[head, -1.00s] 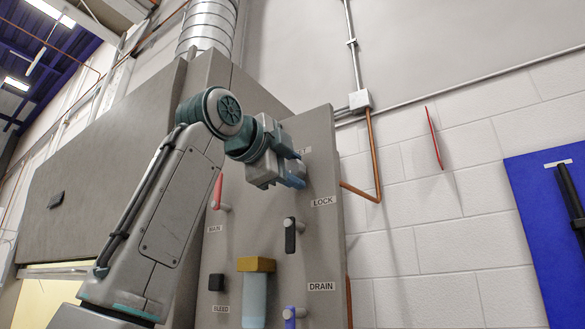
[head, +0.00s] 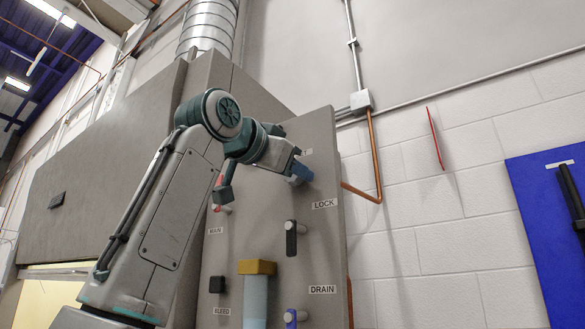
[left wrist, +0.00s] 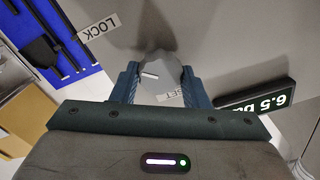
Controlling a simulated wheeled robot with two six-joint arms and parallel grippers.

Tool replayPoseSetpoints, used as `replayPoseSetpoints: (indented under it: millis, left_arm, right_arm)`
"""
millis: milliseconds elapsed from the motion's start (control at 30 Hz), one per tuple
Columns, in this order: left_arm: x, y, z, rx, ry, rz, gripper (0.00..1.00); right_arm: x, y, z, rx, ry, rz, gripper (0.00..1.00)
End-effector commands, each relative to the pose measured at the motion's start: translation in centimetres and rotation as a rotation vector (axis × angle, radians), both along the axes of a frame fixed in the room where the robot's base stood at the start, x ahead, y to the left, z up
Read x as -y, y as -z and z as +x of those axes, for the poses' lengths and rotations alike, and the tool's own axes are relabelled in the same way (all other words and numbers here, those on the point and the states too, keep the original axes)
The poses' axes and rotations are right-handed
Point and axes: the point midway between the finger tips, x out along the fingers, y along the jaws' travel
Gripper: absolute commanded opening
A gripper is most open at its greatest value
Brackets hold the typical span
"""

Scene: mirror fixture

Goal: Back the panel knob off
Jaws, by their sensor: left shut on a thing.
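The panel knob (left wrist: 158,68) is a grey round-cornered knob with a white mark line, seen in the left wrist view. A label ending in "SET" (left wrist: 178,96) sits beside it, partly covered by the gripper. My left gripper (left wrist: 158,84) has its two blue fingers on either side of the knob and is shut on it. In the head view my left gripper (head: 299,173) is at the upper part of the grey panel (head: 270,229) and hides the knob. My right gripper is in neither view.
Below on the panel are a dark LOCK lever (head: 291,238), a blue DRAIN lever (head: 292,317), a yellow-capped cylinder (head: 257,267), a black BLEED knob (head: 217,284) and a red lever (head: 218,195) partly behind my arm. A display (left wrist: 258,98) is near the knob.

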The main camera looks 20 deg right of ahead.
Motion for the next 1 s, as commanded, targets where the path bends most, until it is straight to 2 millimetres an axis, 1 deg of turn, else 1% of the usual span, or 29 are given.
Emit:
replayPoseSetpoints:
  millis: [33,500,1000]
  left_arm:
    - [0.15,0.43,0.15,-0.042,0.002,-0.019,0.18]
    - [0.07,0.39,0.25,-0.394,0.000,-0.294,0.18]
    - [-0.05,0.37,0.34,-0.767,-0.001,-0.586,0.18]
  right_arm:
    - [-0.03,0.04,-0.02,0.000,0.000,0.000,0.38]
    - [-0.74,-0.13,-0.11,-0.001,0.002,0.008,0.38]
    - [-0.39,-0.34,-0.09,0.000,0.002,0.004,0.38]
